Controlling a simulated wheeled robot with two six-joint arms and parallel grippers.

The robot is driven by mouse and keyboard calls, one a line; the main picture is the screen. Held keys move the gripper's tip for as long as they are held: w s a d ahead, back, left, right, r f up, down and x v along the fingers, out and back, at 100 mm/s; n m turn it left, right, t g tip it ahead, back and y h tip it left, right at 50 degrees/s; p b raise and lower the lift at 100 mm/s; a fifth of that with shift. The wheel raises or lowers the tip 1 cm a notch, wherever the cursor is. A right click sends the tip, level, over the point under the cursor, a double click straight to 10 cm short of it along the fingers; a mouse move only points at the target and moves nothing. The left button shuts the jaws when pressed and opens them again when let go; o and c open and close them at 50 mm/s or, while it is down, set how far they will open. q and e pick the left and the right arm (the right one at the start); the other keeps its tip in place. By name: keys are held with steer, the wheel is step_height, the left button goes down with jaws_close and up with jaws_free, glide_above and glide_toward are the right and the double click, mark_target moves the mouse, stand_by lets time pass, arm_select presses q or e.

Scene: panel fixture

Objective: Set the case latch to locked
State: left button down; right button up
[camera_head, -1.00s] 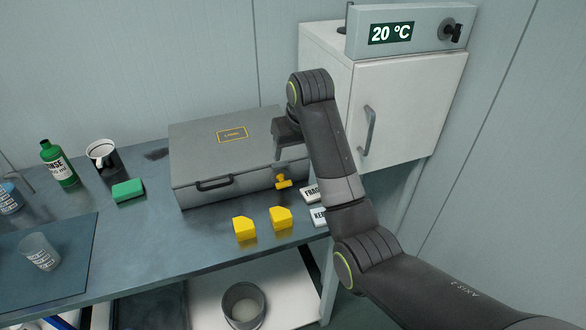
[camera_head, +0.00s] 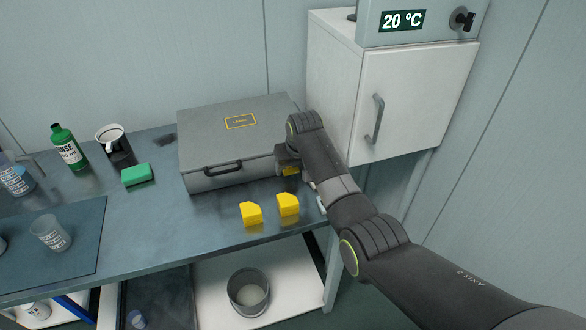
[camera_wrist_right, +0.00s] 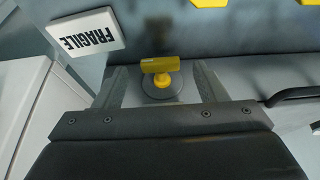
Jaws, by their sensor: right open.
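The grey case (camera_head: 215,130) lies closed on the bench, with a dark handle on its front. Its yellow latch (camera_head: 290,171) is at the right end of the front, mostly hidden behind my right gripper (camera_head: 287,160). In the right wrist view the latch (camera_wrist_right: 160,66) is a yellow bar on a round grey base, lying crosswise. My right gripper (camera_wrist_right: 160,84) is open, with one finger on each side of the latch and gaps visible between. Whether the fingers touch the bar cannot be told. My left gripper is not in view.
Two yellow blocks (camera_head: 288,204) stand on the bench in front of the case. A FRAGILE tag (camera_wrist_right: 86,33) lies close to the right gripper. A white cabinet (camera_head: 415,100) stands to the right.

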steer(key=shift+x, duration=0.8)
steer(key=shift+c, duration=0.2)
steer(key=c, duration=0.9)
